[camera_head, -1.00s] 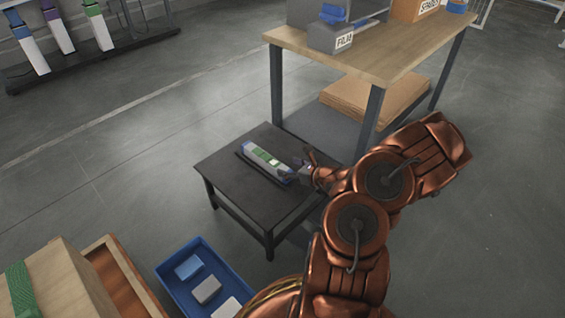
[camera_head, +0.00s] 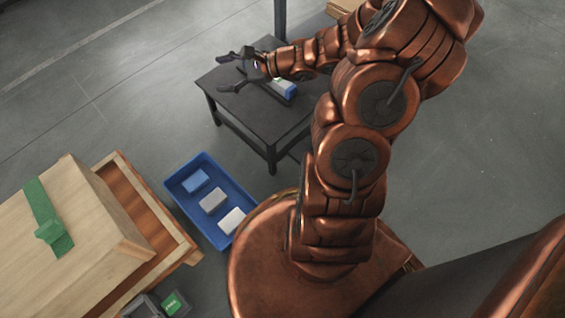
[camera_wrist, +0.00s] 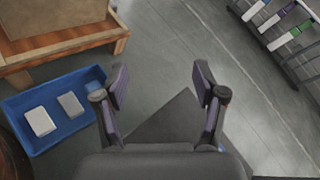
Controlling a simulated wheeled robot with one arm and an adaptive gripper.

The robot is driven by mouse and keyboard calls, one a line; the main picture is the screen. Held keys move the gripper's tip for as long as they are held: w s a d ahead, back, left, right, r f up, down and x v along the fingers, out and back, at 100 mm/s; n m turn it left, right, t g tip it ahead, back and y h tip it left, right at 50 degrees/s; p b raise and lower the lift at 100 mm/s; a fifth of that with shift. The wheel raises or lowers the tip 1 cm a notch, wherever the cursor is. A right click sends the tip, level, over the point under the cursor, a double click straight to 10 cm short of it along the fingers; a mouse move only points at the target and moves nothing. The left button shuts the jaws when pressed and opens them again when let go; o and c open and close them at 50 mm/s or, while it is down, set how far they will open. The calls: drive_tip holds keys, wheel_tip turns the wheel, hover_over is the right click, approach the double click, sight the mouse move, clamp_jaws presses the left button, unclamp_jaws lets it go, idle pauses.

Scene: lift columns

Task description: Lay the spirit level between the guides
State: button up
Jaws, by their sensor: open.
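The spirit level (camera_head: 288,90) lies on the small black table (camera_head: 250,122). Its blue end and a bit of green show in the head view, and the rest is hidden behind my gripper. My gripper (camera_head: 222,73) is open and empty, raised over the left part of the table, apart from the level. Its two spread fingers also show in the wrist view (camera_wrist: 161,84), with nothing between them. The guides cannot be made out now, so I cannot tell how the level sits between them.
A blue tray (camera_head: 222,184) with three blocks stands on the floor before the table. A wooden crate (camera_head: 80,225) with a green strap (camera_head: 42,205) stands on a wooden base at left. The floor left of the table is clear. Coloured posts (camera_wrist: 275,20) show in the wrist view.

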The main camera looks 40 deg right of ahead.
drive_tip(key=s+a+r+n+g, duration=0.2)
drive_tip(key=s+a+n+g, duration=0.3)
drive_tip(key=s+a+n, duration=0.3)
drive_tip(key=s+a+r+n+g, duration=0.3)
drive_tip(key=s+a+n+g, duration=0.25)
drive_tip(key=s+a, duration=0.35)
drive_tip(key=s+d+n+g+h, duration=0.1)
drive_tip(key=s+d+n+h, duration=0.3)
drive_tip(key=s, duration=0.4)
drive_tip(key=s+d+r+n+g+h, duration=0.1)
drive_tip(key=s+d+n+g+h, duration=0.1)
drive_tip(key=s+d+h, duration=0.4)
drive_tip(key=s+n, duration=0.1)
drive_tip(key=s, duration=0.1)
drive_tip(key=shift+s+n, duration=0.35)
drive_tip(key=shift+r, duration=0.1)
